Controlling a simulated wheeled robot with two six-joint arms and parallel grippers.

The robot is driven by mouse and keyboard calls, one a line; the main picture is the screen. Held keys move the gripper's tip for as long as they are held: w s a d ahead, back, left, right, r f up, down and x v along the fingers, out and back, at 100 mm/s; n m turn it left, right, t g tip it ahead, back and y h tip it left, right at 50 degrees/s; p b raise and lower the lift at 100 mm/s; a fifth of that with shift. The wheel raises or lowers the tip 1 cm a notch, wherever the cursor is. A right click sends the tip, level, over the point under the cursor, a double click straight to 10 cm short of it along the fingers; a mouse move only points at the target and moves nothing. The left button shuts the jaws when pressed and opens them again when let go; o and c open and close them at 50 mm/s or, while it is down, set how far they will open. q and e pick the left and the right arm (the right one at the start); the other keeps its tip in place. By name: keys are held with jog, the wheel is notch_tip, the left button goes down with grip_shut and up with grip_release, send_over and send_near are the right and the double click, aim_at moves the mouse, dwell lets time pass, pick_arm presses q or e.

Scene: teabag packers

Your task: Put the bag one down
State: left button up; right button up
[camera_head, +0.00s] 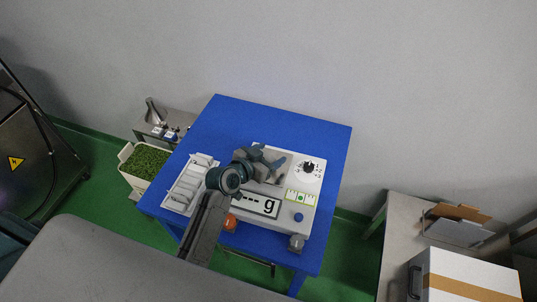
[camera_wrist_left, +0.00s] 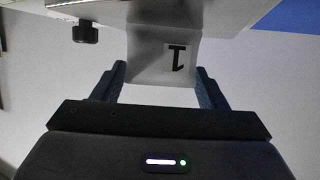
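Bag one (camera_wrist_left: 150,65) is a pale, translucent bag with a black "1" label, which appears upside down in the left wrist view. My left gripper (camera_wrist_left: 160,72) has one finger at each side edge of it, with no clear gap, so it appears shut on the bag. In the head view my left gripper (camera_head: 267,160) is above the white weighing machine (camera_head: 311,180), at the back of its display marked "g". The bag is mostly hidden there by the gripper. Whether the bag's base touches the machine cannot be told. My right gripper is not in view.
The machine stands on a blue table (camera_head: 225,119). A white slotted rack (camera_head: 184,190) is at its left. A bin of green leaves (camera_head: 147,159) stands left of the table. A grey table (camera_head: 403,222) with boxes is at right. The table's back is clear.

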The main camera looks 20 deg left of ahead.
pick_arm(q)
jog(key=shift+o, duration=1.3)
jog(key=shift+r, duration=0.2)
jog(key=shift+s+a, duration=0.15)
jog(key=shift+s, duration=0.15)
jog(key=b+v, duration=0.2)
jog(key=v, duration=0.9)
jog(key=shift+r, duration=0.15)
jog(key=shift+s+b, duration=0.1)
jog(key=shift+b, duration=0.2)
